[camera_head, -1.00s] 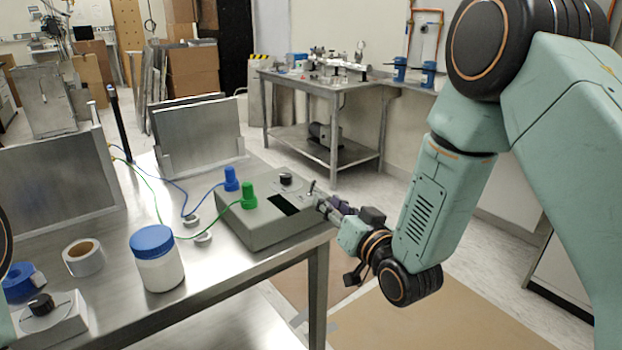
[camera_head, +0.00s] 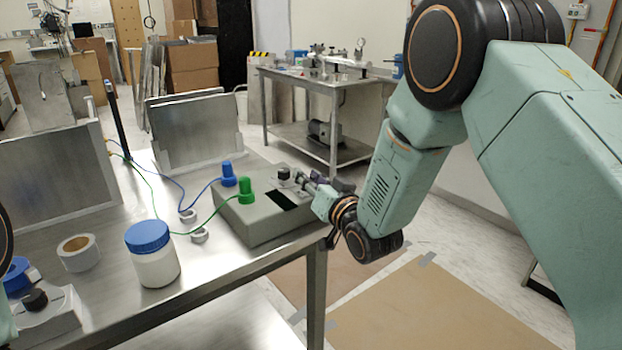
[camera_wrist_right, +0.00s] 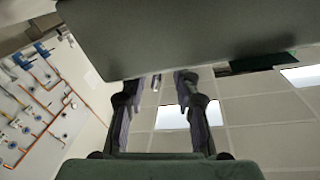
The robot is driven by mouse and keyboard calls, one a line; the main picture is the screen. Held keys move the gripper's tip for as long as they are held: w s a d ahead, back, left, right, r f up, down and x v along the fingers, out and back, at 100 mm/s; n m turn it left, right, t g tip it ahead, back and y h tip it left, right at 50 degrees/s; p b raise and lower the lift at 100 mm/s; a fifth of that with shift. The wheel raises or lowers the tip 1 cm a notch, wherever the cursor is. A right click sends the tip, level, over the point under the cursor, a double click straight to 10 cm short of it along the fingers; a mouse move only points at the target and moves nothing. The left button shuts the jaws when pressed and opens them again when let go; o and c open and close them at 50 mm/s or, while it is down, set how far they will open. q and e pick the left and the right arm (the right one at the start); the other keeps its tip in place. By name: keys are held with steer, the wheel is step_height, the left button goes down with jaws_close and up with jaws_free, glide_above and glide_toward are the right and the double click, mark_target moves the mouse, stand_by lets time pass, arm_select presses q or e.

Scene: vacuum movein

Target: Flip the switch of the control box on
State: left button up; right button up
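The grey control box (camera_head: 262,222) sits at the right end of the metal table. It has a black knob, a dark display window, and blue (camera_head: 228,173) and green (camera_head: 246,190) plugs. My right gripper (camera_head: 302,180) reaches over the box's right edge near the knob and hides the switch area in the head view. In the right wrist view, its two fingers (camera_wrist_right: 160,84) are apart below the box's grey body (camera_wrist_right: 180,38). A small metallic lever (camera_wrist_right: 156,82), apparently the switch, shows between the fingertips; contact cannot be told. My left gripper is out of view.
A white jar with a blue lid (camera_head: 153,255), a tape roll (camera_head: 79,252) and a small box with a black knob (camera_head: 42,312) stand on the table's left. Cables run to the plugs. Metal plates (camera_head: 192,128) stand behind. The floor at right is open.

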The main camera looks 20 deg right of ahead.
steer(key=shift+d, duration=0.25)
steer(key=shift+c, duration=1.2)
steer(key=shift+f, duration=0.1)
steer(key=shift+c, duration=0.8)
steer(key=shift+a, duration=0.15)
jaws_close()
steer(key=n, duration=0.3)
steer(key=a+n+b, duration=0.1)
steer(key=n, duration=0.1)
steer(key=shift+s+t+y, duration=0.2)
steer(key=shift+t+y, duration=0.1)
steer(key=shift+t, duration=0.1)
steer(key=shift+s+a+n+y+b, duration=0.1)
steer(key=shift+a+n+b, duration=0.05)
steer(key=shift+n, duration=0.7)
steer(key=shift+s+a+n+y+b, duration=0.1)
steer(key=shift+a+n+b, duration=0.1)
steer(key=shift+n, duration=0.7)
steer(key=shift+a+n+y+b, duration=0.1)
steer(key=shift+n+b, duration=0.05)
steer(key=shift+n, duration=0.7)
steer(key=shift+f, duration=0.1)
